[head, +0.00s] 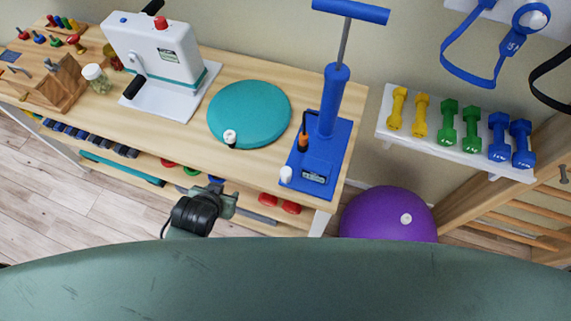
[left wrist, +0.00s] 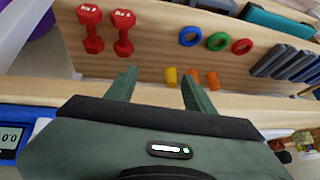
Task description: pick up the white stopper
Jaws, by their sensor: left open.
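A small white stopper-like piece (head: 286,174) stands at the front left corner of the blue pump's base (head: 318,160), near the table's front edge. Another small white piece with a dark lower part (head: 230,137) sits on the teal disc (head: 250,108). I cannot tell for sure which is the white stopper. My left gripper (head: 222,192) is in front of the table, left of and nearer than both pieces. In the left wrist view, its two fingers (left wrist: 160,84) are apart with nothing between them. No white stopper shows clearly there. My right gripper is not in view.
The wooden table (head: 185,135) also holds a white machine with a crank (head: 165,55) and a glass jar (head: 95,78). Red dumbbells (left wrist: 107,32) and coloured rings lie on the shelf below. A purple ball (head: 380,212) stands right of the table.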

